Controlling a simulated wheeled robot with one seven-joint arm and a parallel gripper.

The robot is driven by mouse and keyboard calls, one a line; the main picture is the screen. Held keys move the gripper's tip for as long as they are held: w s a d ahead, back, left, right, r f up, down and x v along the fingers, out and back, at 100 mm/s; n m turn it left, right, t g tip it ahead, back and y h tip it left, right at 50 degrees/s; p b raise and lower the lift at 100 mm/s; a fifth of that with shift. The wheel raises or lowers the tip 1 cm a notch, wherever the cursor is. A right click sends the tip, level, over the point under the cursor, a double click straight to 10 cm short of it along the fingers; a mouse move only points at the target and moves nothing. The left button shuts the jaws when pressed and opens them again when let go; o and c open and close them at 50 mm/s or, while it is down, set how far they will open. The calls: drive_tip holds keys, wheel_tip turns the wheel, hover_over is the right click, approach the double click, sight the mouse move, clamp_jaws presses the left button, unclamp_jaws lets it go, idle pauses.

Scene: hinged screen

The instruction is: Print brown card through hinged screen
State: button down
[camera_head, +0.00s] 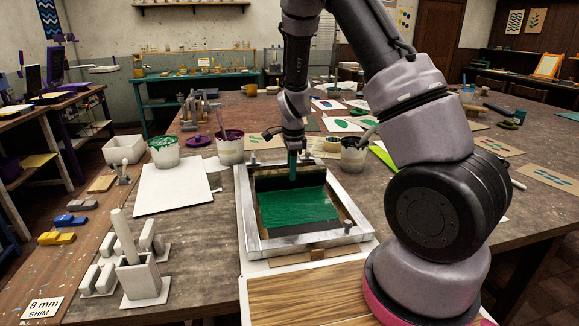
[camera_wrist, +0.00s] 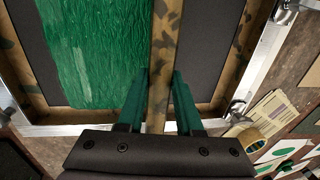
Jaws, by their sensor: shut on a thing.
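The framed screen (camera_head: 248,215) lies on a white base on the table, its metal frame appearing flat. Green ink (camera_head: 298,207) covers its nearer part, and a dark band lies behind it. My gripper (camera_head: 292,180) points down inside the frame at the ink's far edge. In the wrist view, its green fingers (camera_wrist: 160,85) are closed on both sides of a stained wooden bar (camera_wrist: 165,45), which looks like the squeegee. The streaked ink (camera_wrist: 90,50) is left of the bar and bare dark mesh (camera_wrist: 215,50) right. A small brown edge (camera_head: 318,253) shows at the frame's front, perhaps card; the rest is hidden.
A wood-grain board (camera_head: 305,292) lies in front of the screen. A white board (camera_head: 173,188), ink buckets (camera_head: 230,150) and grey block fixtures (camera_head: 140,275) stand to the left. Brown cards with prints (camera_head: 552,177) lie at the right, partly beyond my arm.

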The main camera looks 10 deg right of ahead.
drive_tip(key=shift+s+f, duration=0.1)
drive_tip(key=shift+s, duration=8.75)
drive_tip(key=shift+w+r, duration=0.2)
drive_tip(key=shift+r, duration=2.4)
